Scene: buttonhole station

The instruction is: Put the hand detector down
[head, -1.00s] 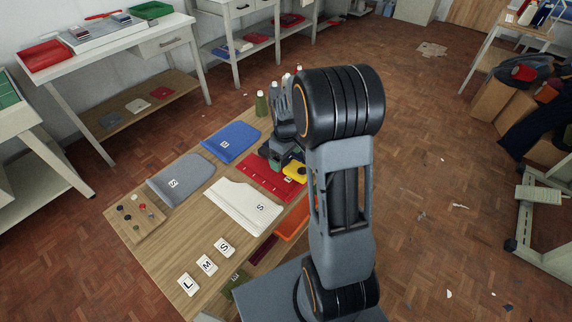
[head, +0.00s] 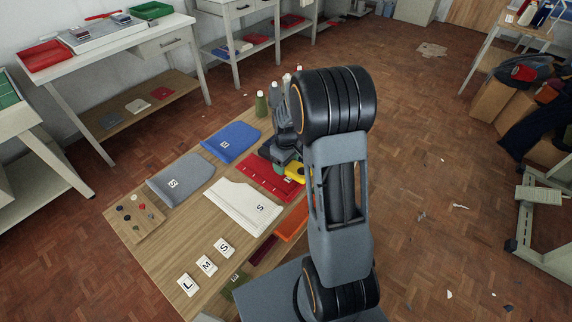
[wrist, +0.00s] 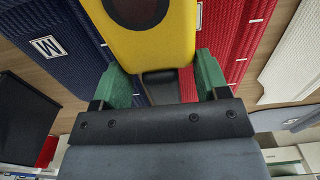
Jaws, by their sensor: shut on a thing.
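The hand detector is yellow with a dark round face (wrist: 140,12). It fills the top centre of the wrist view, and its dark handle sits between the green fingers of my gripper (wrist: 162,82). In the head view the yellow detector (head: 294,172) shows just over the red knitted panel (head: 258,170), beside my gripper (head: 284,158). My gripper is shut on the detector. My arm hides part of the detector and the red panel's right side. I cannot tell whether the detector touches the panel.
A blue panel (head: 231,141), grey panel (head: 181,178) and white panel (head: 240,203) lie on the wooden table (head: 165,255). Size cards (head: 207,265) lie in front, a button board (head: 136,216) at left. Bottles (head: 261,104) stand at the back. An orange tray (head: 294,221) is beside my arm.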

